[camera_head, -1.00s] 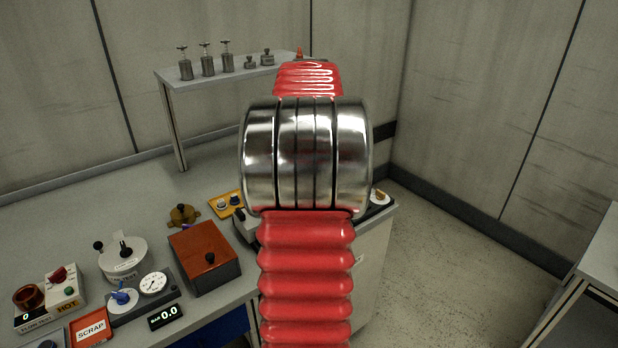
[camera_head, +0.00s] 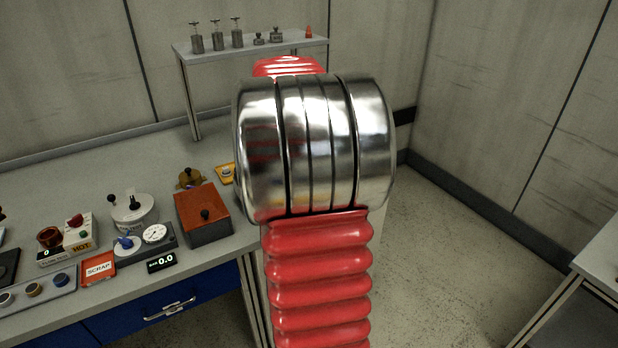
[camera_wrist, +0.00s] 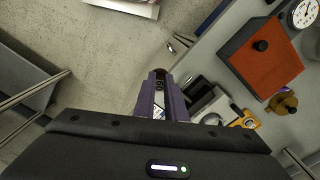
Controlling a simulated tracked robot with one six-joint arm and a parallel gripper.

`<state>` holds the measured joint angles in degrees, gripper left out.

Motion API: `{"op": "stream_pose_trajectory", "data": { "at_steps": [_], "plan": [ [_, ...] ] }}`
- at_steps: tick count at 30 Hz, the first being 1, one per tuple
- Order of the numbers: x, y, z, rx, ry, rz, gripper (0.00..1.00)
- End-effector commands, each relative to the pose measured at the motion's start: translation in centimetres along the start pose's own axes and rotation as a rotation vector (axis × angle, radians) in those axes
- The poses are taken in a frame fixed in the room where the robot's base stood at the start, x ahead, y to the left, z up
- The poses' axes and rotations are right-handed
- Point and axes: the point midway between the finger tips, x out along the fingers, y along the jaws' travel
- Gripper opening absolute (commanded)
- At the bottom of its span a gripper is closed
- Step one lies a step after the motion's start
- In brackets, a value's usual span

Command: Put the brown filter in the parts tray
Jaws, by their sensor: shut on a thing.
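My gripper (camera_wrist: 160,88) shows in the wrist view as purple fingers close together. They are shut on a small, mostly hidden thing; a dark brownish bit (camera_wrist: 157,73) shows at the tips. I cannot tell for sure that it is the brown filter. In the head view my red and chrome arm hides the gripper. A grey tray (camera_head: 44,297) at the bench's front left holds several round pieces, one white, one brownish, one blue. I cannot read a label that marks it as the parts tray.
The bench holds a red SCRAP tray (camera_head: 99,268), a HOT unit (camera_head: 67,240), a gauge (camera_head: 154,233), an orange-lidded box (camera_head: 204,213) and a brassy fitting (camera_head: 190,178). A yellow tray (camera_wrist: 248,118) is partly hidden. A shelf (camera_head: 250,47) stands behind. Open floor (camera_head: 440,250) lies right.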

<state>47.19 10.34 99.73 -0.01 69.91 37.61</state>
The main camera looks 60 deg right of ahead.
Motion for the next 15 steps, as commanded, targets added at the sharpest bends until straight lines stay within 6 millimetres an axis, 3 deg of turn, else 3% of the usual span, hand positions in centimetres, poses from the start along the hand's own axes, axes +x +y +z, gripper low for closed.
{"op": "stream_pose_trajectory", "data": {
  "at_steps": [15],
  "plan": [
    [5.4, -10.4, 13.2, -0.590, -0.002, 0.002, 0.00]
  ]
}}
